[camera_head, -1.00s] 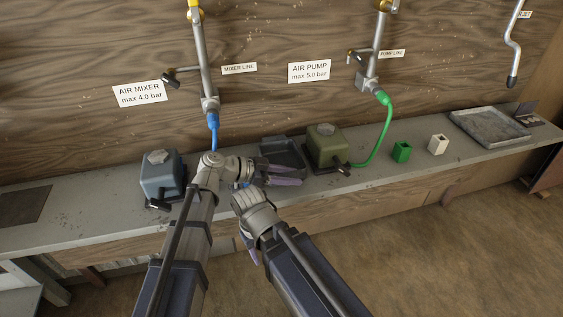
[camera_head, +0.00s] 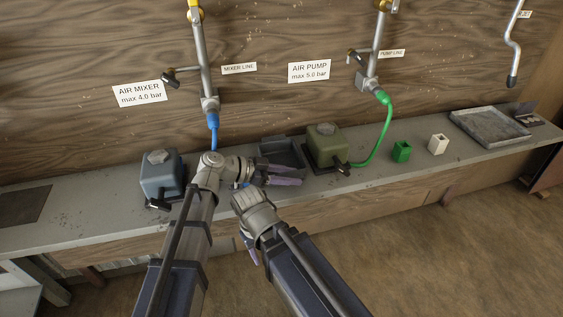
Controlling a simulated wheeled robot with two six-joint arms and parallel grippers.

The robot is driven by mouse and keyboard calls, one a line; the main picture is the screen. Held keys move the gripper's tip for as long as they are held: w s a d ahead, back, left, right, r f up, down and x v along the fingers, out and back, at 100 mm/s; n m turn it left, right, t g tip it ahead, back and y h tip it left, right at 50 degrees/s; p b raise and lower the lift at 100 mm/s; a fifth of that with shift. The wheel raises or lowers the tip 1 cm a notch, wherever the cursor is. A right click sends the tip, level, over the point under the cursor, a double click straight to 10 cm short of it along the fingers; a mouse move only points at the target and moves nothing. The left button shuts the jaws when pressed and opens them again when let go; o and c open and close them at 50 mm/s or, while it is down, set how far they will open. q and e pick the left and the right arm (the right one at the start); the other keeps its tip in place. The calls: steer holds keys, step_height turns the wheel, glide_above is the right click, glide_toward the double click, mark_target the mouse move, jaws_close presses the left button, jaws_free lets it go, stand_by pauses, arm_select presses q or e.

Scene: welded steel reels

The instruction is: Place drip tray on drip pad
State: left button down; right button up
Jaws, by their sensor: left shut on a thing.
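The drip tray, a dark grey shallow tray (camera_head: 284,149), is on the bench between the blue-grey box and the olive box. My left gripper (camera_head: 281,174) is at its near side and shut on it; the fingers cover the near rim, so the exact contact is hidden. I cannot tell whether the tray is lifted. A dark flat square (camera_head: 22,206), apparently the drip pad, lies bare at the left end of the bench. My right gripper (camera_head: 249,248) is in front of the bench, mostly hidden by its own wrist, so its jaws are unclear.
A blue-grey box (camera_head: 160,178) stands left of my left arm. An olive box (camera_head: 326,146) with a green hose (camera_head: 384,138) stands close right of the tray. A green block (camera_head: 401,151), white block (camera_head: 437,144) and metal tray (camera_head: 488,127) are farther right. A blue hose (camera_head: 213,137) hangs behind my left arm.

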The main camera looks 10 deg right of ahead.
arm_select(q)
steer(key=shift+r, duration=0.1)
step_height(320, 180, up, 10)
steer(key=p, duration=1)
